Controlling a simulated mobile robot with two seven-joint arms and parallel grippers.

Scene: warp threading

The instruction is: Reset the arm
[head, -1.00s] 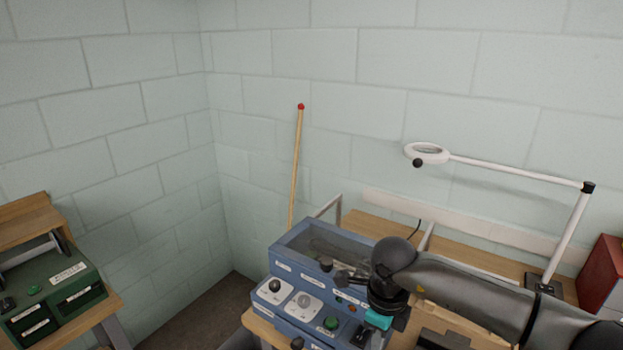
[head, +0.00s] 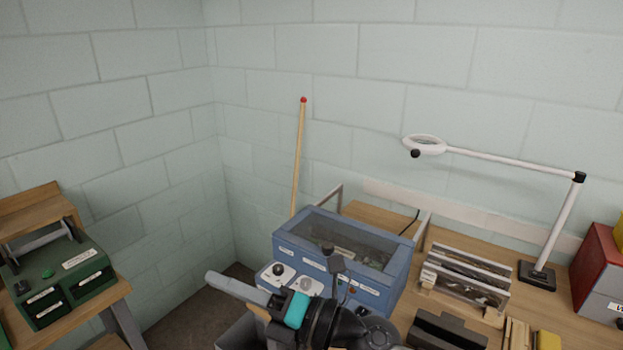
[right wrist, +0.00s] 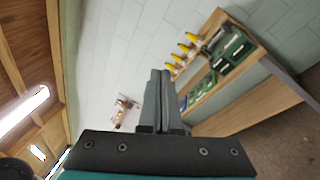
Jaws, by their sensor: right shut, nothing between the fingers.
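My right gripper (head: 237,289) shows in the head view in front of the blue machine, with its fingers pointing up and left. It is shut and holds nothing. In the right wrist view its two fingers (right wrist: 159,100) lie side by side, clear of any object. The blue machine (head: 394,276) has a clear lid, knobs and labels, and stands on the wooden bench. My right arm covers part of its front panel. My left gripper does not show in either view.
A magnifier lamp (head: 566,222) stands on the bench at right. A red cabinet (head: 592,262) is at the right edge. A rack (head: 466,268) sits beside the machine. A green device (head: 62,265) is on another bench at left. A red-tipped pole (head: 298,160) leans in the corner.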

